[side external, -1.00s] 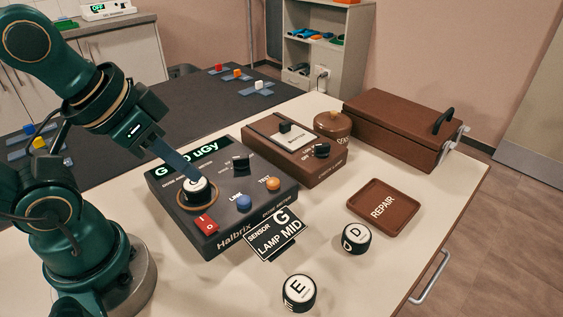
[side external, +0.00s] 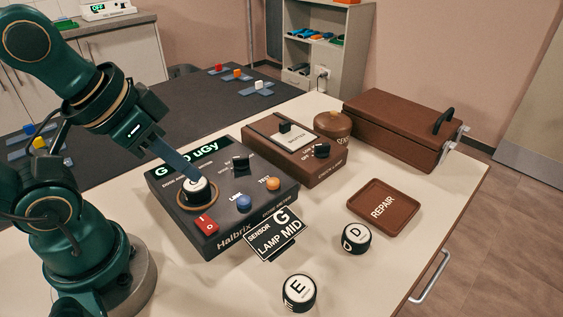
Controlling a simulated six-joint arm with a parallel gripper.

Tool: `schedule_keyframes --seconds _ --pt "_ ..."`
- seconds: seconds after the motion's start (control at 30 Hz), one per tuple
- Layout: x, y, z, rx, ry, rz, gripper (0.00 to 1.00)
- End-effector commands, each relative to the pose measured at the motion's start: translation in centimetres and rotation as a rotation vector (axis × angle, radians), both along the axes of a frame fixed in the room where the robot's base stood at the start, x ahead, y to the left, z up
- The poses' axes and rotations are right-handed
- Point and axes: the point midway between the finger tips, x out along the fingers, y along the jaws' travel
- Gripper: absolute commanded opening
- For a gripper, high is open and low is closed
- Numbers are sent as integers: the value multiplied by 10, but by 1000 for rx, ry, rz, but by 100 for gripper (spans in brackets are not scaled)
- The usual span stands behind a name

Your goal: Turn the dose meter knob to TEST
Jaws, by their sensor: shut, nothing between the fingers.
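The dose meter (side external: 250,213) is a dark grey box with a lit green display (side external: 193,163), partly hidden by my arm. Its black knob (side external: 240,164) stands near the back right of its top; I cannot make out which mark it points to. A black puck with a white lettered top (side external: 193,192) sits in a brown ring at the left of the meter. My gripper (side external: 199,179) is shut and empty, its tips at the puck's top, left of the knob. I cannot tell whether they touch the puck. A blue button (side external: 244,202), an orange TEST button (side external: 273,184) and a red switch (side external: 206,226) are on the meter.
A brown box (side external: 310,172) with its own black knob (side external: 321,150) stands behind right. A sign (side external: 275,235) stands at the meter's front. Pucks D (side external: 356,238) and E (side external: 299,293), a REPAIR tray (side external: 383,207) and a brown case (side external: 400,130) are farther right.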

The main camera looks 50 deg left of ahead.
Motion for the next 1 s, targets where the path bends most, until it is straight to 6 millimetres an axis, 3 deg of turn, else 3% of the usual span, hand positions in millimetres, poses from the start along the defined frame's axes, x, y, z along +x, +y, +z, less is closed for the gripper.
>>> schedule_keyframes --seconds 0.03,0.17,0.2,0.37,0.63,0.8,1.0 --pt "0 0 0 0 0 1 15" --pt "0 0 0 -24 1 49 65" --pt "0 1 0 -37 -1 82 72" --pt "13 11 13 -98 -32 287 72" --pt "60 37 22 -170 -22 707 72" --pt "97 51 11 -169 -14 929 72" --pt "128 61 -17 -117 14 1056 72"
